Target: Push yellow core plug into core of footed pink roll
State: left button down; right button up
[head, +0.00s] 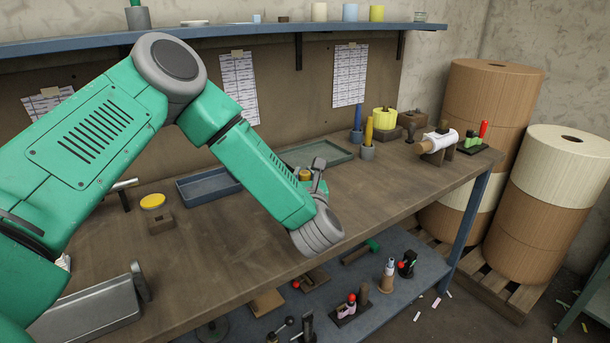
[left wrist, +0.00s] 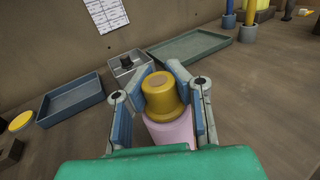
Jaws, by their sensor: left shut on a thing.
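The yellow core plug (left wrist: 161,94) is a stepped cap with a wider rim, between the two fingers of my left gripper (left wrist: 160,84) in the left wrist view. The gripper is shut on it. The pink roll (left wrist: 170,132) shows directly below the plug, partly covered by my wrist. Its foot and core are hidden, and I cannot tell whether the plug is inside the core or just above it. In the head view the plug (head: 305,174) peeks out at my left gripper (head: 317,172); my arm hides the pink roll. My right gripper is out of view.
A blue-grey tray (left wrist: 70,99) lies left of the gripper, and a green tray (left wrist: 190,48) lies behind it. A small metal tray (left wrist: 128,66) with a dark piece is close behind the fingers. Yellow disc (head: 152,201) is at left. Bench front right is clear.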

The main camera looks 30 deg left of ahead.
pick_arm(q)
jog(key=c, duration=1.5)
grip_release()
jog(key=shift+s+d, duration=0.3)
jog(key=shift+s, duration=0.05)
jog(key=v, duration=1.1)
jog(key=shift+d, duration=0.15)
